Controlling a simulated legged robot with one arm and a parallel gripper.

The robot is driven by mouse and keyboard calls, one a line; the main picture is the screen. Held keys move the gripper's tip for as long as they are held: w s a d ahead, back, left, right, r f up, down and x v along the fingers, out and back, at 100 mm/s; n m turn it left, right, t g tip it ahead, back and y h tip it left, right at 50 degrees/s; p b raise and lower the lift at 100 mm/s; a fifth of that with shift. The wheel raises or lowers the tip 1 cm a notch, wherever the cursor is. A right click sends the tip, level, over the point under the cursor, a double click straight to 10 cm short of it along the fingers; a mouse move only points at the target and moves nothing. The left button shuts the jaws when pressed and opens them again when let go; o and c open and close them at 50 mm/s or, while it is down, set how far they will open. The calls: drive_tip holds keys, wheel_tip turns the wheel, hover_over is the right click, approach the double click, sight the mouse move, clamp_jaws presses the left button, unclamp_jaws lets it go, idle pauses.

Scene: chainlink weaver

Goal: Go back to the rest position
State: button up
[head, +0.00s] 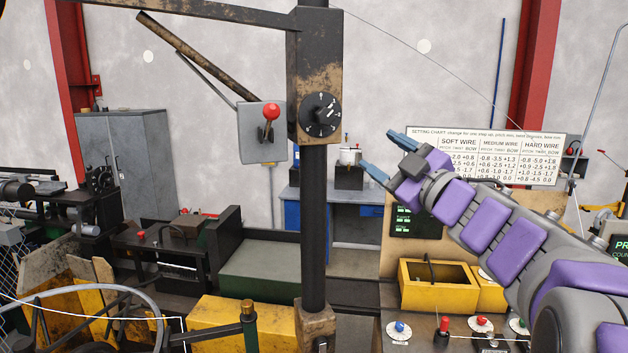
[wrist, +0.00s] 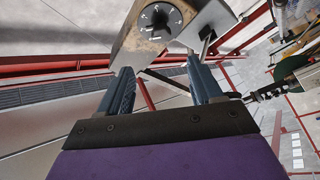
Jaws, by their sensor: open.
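My gripper (head: 389,157) is raised at right of centre in the head view, its two blue fingers spread and pointing left. It is empty and apart from everything around it. My purple and grey arm reaches in from the lower right and covers part of the setting chart (head: 480,137). In the wrist view the open fingers of my gripper (wrist: 163,88) show with nothing between them. The black dial (head: 320,115) on the worn post box is left of my gripper; the dial also shows beyond the fingers in the wrist view (wrist: 158,22).
A black post (head: 315,220) stands left of my gripper. A grey switch box (head: 262,132) with a red-knobbed lever hangs on its left. Below my arm are a yellow bin (head: 438,294) and a panel with knobs, including a red one (head: 443,325). Open air lies between post and gripper.

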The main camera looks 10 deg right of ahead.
drive_tip(key=d+f+m+g+h+b, duration=0.1)
drive_tip(key=d+f+m+h+b, duration=0.2)
drive_tip(key=f+m+h, duration=0.4)
drive_tip(key=d+f+m+h+b, duration=0.3)
drive_tip(key=d+f+h+b, duration=0.1)
drive_tip(key=f, duration=0.4)
drive_tip(key=s+f+m+g+h+b, duration=0.15)
drive_tip(key=s+f+g, duration=0.25)
drive_tip(key=f, duration=0.7)
drive_tip(key=s+f+m+g+h+b, duration=0.1)
drive_tip(key=s+f+m+g+b, duration=0.3)
drive_tip(key=f, duration=0.6)
drive_tip(key=s+a+f+g+y+b, duration=0.1)
drive_tip(key=s+a+f+g+b, duration=0.15)
drive_tip(key=s+f, duration=0.55)
drive_tip(key=s+a+f+g+y+b, duration=0.1)
drive_tip(key=s+a+f+g+y, duration=0.1)
drive_tip(key=s+a+f+g, duration=0.5)
drive_tip(key=s+a+f+g+y+b, duration=0.1)
drive_tip(key=s+a+f, duration=0.1)
drive_tip(key=s+f, duration=0.3)
drive_tip(key=s+a+f+n+g+y+b, duration=0.1)
drive_tip(key=s+a+f+b, duration=0.1)
drive_tip(key=s+f, duration=0.3)
drive_tip(key=s+a, duration=0.1)
drive_tip(key=s, duration=0.3)
drive_tip(key=shift+s, duration=0.35)
drive_tip(key=shift+w+a+f+g, duration=0.1)
drive_tip(key=shift+w+g, duration=0.05)
drive_tip(key=shift+g, duration=0.1)
